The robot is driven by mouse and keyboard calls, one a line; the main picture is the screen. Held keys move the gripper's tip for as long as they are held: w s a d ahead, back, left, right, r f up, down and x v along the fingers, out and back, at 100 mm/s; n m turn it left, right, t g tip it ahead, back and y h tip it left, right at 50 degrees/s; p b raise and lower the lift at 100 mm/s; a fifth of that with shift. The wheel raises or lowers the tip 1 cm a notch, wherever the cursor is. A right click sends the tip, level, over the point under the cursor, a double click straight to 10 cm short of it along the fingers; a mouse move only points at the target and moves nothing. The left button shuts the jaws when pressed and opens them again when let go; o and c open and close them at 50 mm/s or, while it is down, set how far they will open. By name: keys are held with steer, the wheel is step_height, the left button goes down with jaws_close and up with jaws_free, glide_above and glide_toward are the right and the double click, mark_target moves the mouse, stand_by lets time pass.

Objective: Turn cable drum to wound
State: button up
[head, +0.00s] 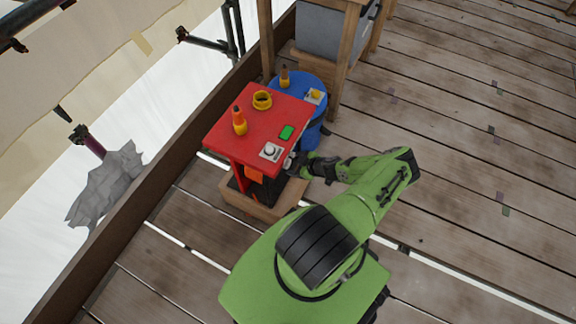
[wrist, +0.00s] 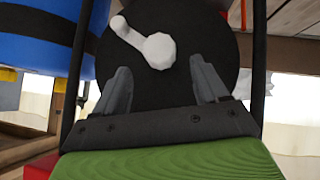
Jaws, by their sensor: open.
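A black round disc (wrist: 185,85), which looks like the cable drum's face, fills the middle of the wrist view. A white crank handle (wrist: 158,50) with a rounded knob sits on its upper part. My gripper (wrist: 163,82) is open, with its two grey fingers apart in front of the disc. In the head view my gripper (head: 292,162) is at the right side of the red table, and the drum is not clearly visible there.
A blue barrel (head: 309,135) stands behind. The plank floor (head: 460,130) at right is clear.

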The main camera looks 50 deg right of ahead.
mark_target(289, 163)
steer(key=b+x, duration=0.1)
steer(key=x, duration=0.4)
steer(key=shift+w+f+b, duration=0.25)
steer(key=shift+f+b, duration=0.05)
steer(key=shift+b, duration=0.1)
jaws_close()
